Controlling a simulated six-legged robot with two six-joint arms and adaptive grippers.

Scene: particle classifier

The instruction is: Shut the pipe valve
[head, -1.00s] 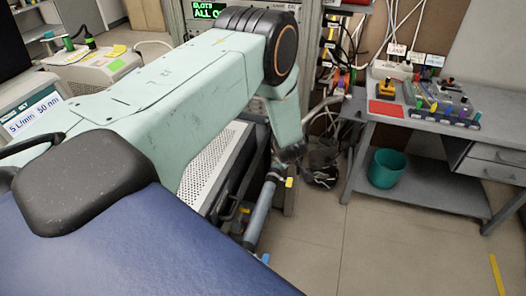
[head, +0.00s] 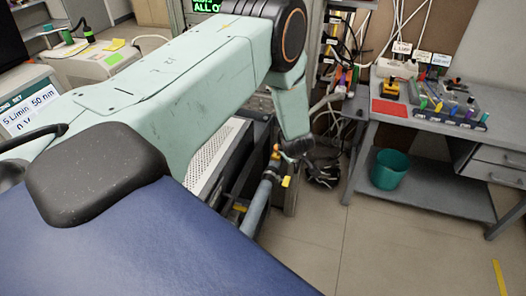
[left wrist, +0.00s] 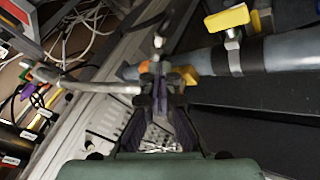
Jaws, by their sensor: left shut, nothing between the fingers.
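A grey-blue pipe (head: 257,205) runs up beside the dark equipment in the head view and lies across the upper right of the left wrist view (left wrist: 292,50). A yellow valve handle (head: 286,182) sticks out from its side near the upper end; it also shows in the left wrist view (left wrist: 227,18), beside a dark clamp band. I cannot tell whether the valve is open. An orange part (head: 276,151) sits at the pipe's end. My left gripper (head: 300,150) is shut and empty, close to the pipe's end; its fingertips (left wrist: 160,88) are apart from the yellow handle. My right gripper is out of view.
A grey workbench (head: 425,185) with a teal bin (head: 389,169) on its lower shelf stands at the right. Loose cables (left wrist: 80,50) hang near the gripper. Perforated casing (head: 216,158) lies left of the pipe.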

